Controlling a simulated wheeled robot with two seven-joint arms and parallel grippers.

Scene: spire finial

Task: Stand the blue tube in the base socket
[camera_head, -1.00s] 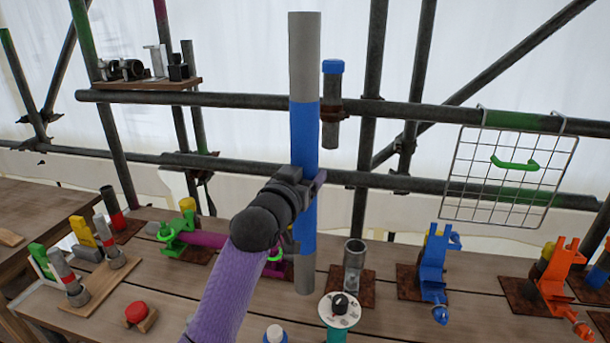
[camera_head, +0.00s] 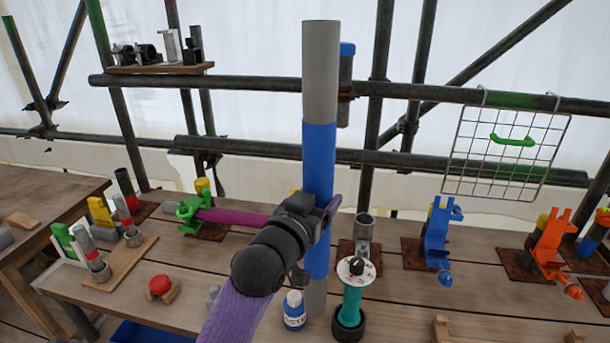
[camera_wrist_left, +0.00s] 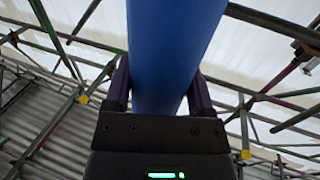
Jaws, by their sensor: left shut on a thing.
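The blue tube (camera_head: 318,160), grey at both ends with a wide blue middle, stands upright at the centre of the head view. My left gripper (camera_head: 322,212) is shut on its blue part, below the middle. In the left wrist view the blue tube (camera_wrist_left: 170,50) fills the space between the two fingers. What looks like the base socket (camera_head: 363,228), a short grey open-topped pipe on a rusty plate, is just right of and behind the tube. The tube's lower end is outside it, left of a teal stand; I cannot tell whether it touches the table. My right gripper is out of view.
A teal stand with a white round top (camera_head: 350,300) and a white-and-blue bottle (camera_head: 294,312) are close to the tube's lower end. A blue clamp (camera_head: 437,235) and an orange clamp (camera_head: 550,250) stand at right. Scaffold bars (camera_head: 450,170) cross behind.

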